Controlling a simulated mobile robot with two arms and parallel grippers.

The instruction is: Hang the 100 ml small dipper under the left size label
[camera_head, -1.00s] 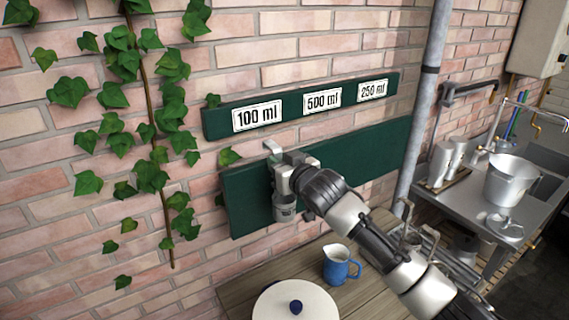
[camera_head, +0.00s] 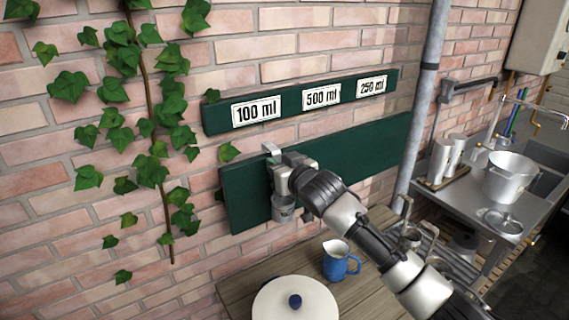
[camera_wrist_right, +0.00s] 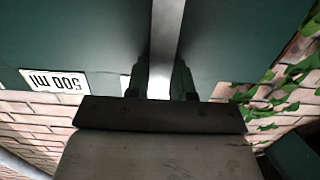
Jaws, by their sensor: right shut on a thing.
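The small dipper (camera_head: 284,212) is a grey metal cup with a flat upright handle whose bent top (camera_head: 271,149) shows above my right gripper (camera_head: 280,178). That gripper is shut on the handle, in front of the left part of the lower green board (camera_head: 246,204), below the 100 ml label (camera_head: 256,110). In the right wrist view the handle (camera_wrist_right: 166,40) runs between the two fingers (camera_wrist_right: 161,82). Whether the hook touches the board's top edge cannot be told. My left gripper is not in view.
The 500 ml (camera_head: 321,95) and 250 ml (camera_head: 371,86) labels sit further right on the upper board. Below are a wooden table with a blue jug (camera_head: 339,262) and a white round lid (camera_head: 296,303). A grey pipe (camera_head: 423,110) stands right of the boards. Ivy (camera_head: 150,172) hangs left.

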